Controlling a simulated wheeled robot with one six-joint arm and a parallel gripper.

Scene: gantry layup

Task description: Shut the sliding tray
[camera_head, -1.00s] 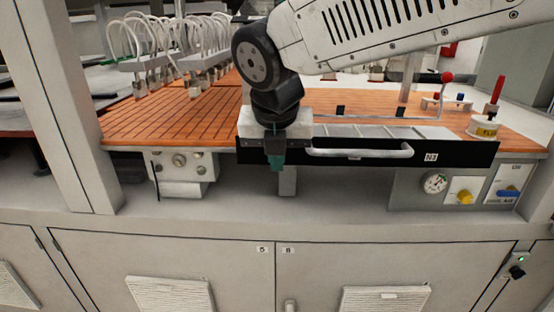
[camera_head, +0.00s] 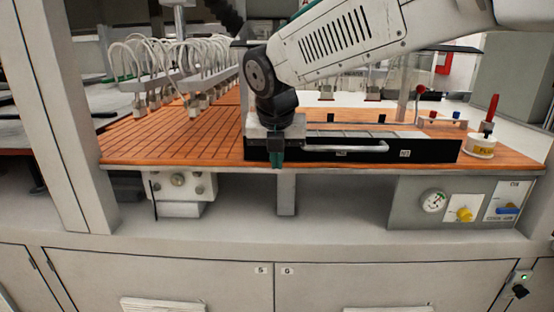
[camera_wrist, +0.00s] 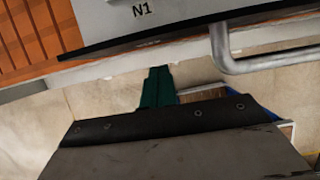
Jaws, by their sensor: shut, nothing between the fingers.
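The sliding tray has a long black front (camera_head: 425,151) with small white labels and a pale bar handle (camera_head: 332,148). It sits at the front of the orange slatted table, with a narrow grey strip of its inside showing above the front. My gripper (camera_head: 277,160) is shut and empty, pointing down in front of the tray's left end, left of the handle. In the wrist view, its green fingertips (camera_wrist: 157,85) are close to the front's lower edge, and the handle (camera_wrist: 222,50) is to their right. I cannot tell whether they touch the front.
The orange table (camera_head: 190,140) has rows of white hoses (camera_head: 170,65) at the left. A red-topped post on a yellow-labelled base (camera_head: 481,148) stands right of the tray. A gauge panel (camera_head: 420,200) hangs below the table. A white upright (camera_head: 60,120) stands at the left.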

